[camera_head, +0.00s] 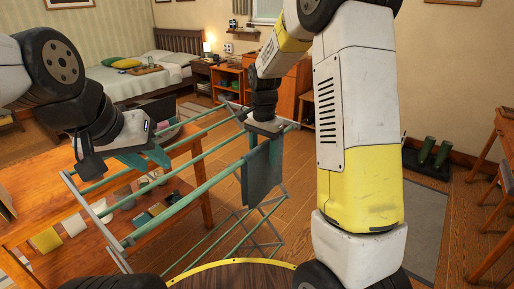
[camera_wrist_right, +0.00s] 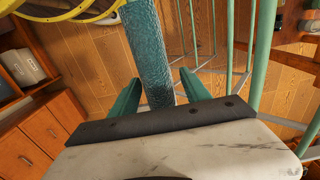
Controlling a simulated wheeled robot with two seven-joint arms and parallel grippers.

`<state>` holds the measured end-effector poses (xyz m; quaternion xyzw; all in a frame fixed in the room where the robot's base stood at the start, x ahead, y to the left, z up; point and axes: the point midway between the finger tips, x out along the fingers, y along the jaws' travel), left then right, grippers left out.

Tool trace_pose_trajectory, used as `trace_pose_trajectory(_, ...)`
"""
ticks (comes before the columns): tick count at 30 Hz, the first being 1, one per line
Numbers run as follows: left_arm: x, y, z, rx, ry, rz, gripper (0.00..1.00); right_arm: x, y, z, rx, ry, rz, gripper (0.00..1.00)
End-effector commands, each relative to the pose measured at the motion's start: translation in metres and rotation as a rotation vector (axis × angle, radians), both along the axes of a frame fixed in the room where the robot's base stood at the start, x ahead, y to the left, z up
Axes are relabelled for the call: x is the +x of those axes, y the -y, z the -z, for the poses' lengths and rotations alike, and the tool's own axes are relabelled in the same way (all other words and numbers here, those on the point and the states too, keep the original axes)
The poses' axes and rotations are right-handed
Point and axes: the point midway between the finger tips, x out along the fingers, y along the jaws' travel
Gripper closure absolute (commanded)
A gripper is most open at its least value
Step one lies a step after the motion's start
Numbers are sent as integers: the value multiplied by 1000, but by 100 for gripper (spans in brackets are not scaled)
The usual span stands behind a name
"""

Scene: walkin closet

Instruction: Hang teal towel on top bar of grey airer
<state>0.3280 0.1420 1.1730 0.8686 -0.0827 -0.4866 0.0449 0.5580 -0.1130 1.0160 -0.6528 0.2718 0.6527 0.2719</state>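The teal towel (camera_head: 262,172) hangs down at the far right end of the grey airer (camera_head: 112,246), seemingly draped over an upper green bar. My right gripper (camera_head: 265,132) is just above the towel's top edge. In the right wrist view, its two teal fingers (camera_wrist_right: 160,92) are apart, with the towel (camera_wrist_right: 150,45) between them and a gap on each side. Whether the towel touches the bar all along is hidden by the gripper. My left gripper (camera_head: 143,160) is over the left part of the airer, its teal fingers spread and empty.
A wooden shelf unit (camera_head: 205,210) with folded items stands behind and left of the airer. A bed (camera_head: 140,82) and an orange cabinet (camera_head: 285,92) are further back. Green boots (camera_head: 428,152) stand at right near a grey rug (camera_head: 415,215). A wooden chair (camera_head: 505,175) is at the right edge.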

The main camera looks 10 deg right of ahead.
Motion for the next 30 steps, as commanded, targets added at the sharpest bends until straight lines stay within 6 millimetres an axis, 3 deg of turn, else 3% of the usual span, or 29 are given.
trace_pose_trajectory(7, 0, 0, 0, 0, 0, 0, 67, 0, 0, -10, 1, 2, 0, 45)
trace_pose_trajectory(15, 0, 0, 0, 0, 0, 0, 67, 1, 0, -55, 1, 4, 0, 45)
trace_pose_trajectory(22, 0, 0, 0, 0, 0, 0, 67, -2, 1, -79, 5, 6, -8, 45)
trace_pose_trajectory(26, 0, 0, 0, 0, 0, 0, 67, -17, 6, -97, 31, 43, -59, 45)
trace_pose_trajectory(30, 0, 0, 0, 0, 0, 0, 67, -49, 14, -123, 70, 121, -175, 45)
